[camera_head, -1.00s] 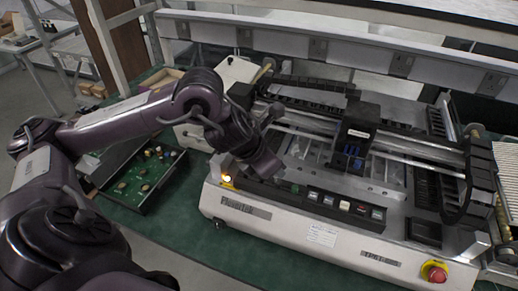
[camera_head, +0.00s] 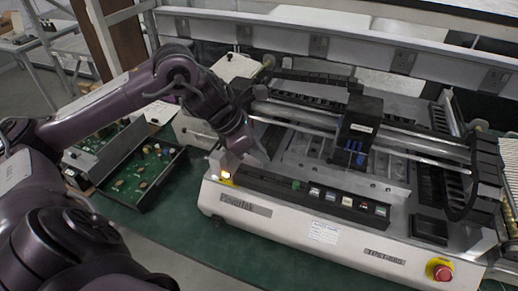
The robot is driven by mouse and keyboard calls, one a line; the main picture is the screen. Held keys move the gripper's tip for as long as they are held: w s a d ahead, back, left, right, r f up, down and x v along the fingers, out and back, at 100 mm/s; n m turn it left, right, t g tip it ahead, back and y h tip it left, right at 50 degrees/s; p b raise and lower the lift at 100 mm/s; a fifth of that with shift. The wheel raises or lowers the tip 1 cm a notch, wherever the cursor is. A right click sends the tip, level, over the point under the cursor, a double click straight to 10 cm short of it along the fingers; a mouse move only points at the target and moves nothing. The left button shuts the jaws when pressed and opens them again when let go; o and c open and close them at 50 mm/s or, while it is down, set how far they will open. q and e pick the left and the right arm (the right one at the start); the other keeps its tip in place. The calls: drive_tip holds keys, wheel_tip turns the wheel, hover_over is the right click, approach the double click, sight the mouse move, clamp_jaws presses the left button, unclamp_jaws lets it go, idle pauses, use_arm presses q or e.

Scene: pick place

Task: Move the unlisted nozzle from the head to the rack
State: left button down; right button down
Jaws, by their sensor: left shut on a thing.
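The head (camera_head: 360,128) is a black block on the machine's gantry, with small blue nozzles (camera_head: 354,150) under it. A dark strip (camera_head: 335,200) with a row of coloured caps lies along the machine's front edge; I cannot tell for sure that it is the rack. My left gripper (camera_head: 256,163) points down over the machine's front left corner, just left of this strip and well left of the head. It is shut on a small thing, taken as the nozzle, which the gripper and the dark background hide. My right gripper is not in view.
The machine (camera_head: 280,218) has a red stop button (camera_head: 440,270) at its front right and a dark shallow tray (camera_head: 428,229). A box of circuit boards (camera_head: 145,172) stands left of it on the green table (camera_head: 185,225). Rails cross the machine behind my gripper.

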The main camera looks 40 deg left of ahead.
use_arm(q)
drive_tip(key=shift+f+b, duration=1.15)
drive_tip(key=shift+f, duration=0.55)
drive_tip(key=shift+f+b, duration=1.3)
drive_tip(key=shift+w+r, duration=0.1)
drive_tip(key=c, duration=1.3)
unclamp_jaws()
drive_tip(key=c, duration=0.4)
drive_tip(key=shift+r, duration=0.1)
drive_tip(key=shift+r+p, duration=3.05)
drive_tip(key=shift+r, duration=0.4)
